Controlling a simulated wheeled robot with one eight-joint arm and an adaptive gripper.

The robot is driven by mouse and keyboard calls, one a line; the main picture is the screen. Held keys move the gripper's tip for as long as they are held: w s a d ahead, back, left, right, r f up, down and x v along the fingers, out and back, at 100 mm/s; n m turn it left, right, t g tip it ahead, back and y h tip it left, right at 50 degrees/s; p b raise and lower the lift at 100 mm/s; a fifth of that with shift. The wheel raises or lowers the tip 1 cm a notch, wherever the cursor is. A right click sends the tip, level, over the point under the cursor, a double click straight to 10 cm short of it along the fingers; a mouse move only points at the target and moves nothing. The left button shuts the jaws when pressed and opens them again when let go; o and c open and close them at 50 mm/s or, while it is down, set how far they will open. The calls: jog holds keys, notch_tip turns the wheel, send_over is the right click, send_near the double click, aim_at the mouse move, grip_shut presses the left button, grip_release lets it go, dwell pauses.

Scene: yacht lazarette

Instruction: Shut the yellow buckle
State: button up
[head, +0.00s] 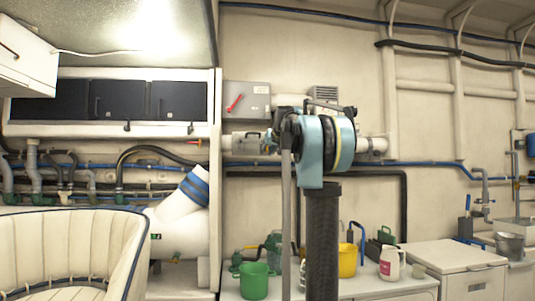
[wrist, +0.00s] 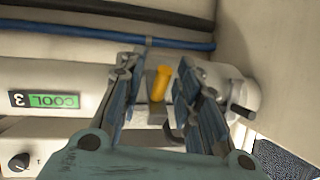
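A small yellow piece, which looks like the yellow buckle (wrist: 160,83), shows in the wrist view, near the middle. It stands out on a grey mount on a white cylindrical housing (wrist: 60,88). Whether it is open or shut I cannot tell. My gripper (wrist: 157,66) is open, with one finger on each side of the yellow piece in the picture. I see no finger touching it; the depth between them is unclear. In the head view my arm blocks the middle, and I cannot make out the buckle or my fingertips.
The housing carries a green "COOL 3" label (wrist: 44,99). A blue hose (wrist: 100,35) and a dark hose (wrist: 130,10) run above it. A wall stands close on the right. In the head view, a green mug (head: 254,281) and a yellow mug (head: 347,260) stand on the counter.

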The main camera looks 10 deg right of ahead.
grip_shut()
jog(key=shift+d, duration=0.1)
jog(key=shift+r+g, duration=0.15)
jog(key=shift+g, duration=0.15)
jog(key=shift+w+r+g, duration=0.1)
jog(key=shift+r+g, duration=0.15)
jog(key=shift+g, duration=0.4)
jog(key=shift+w+r+g, duration=0.1)
jog(key=shift+r+g, duration=0.1)
jog(key=shift+g, duration=0.45)
jog(key=shift+w+r+m+g, duration=0.2)
jog(key=shift+r+m+g, duration=0.15)
jog(key=shift+g, duration=0.75)
jog(key=shift+w+r+g, duration=0.15)
jog(key=shift+r+g, duration=0.05)
jog(key=shift+g, duration=0.3)
jog(key=shift+a, duration=0.2)
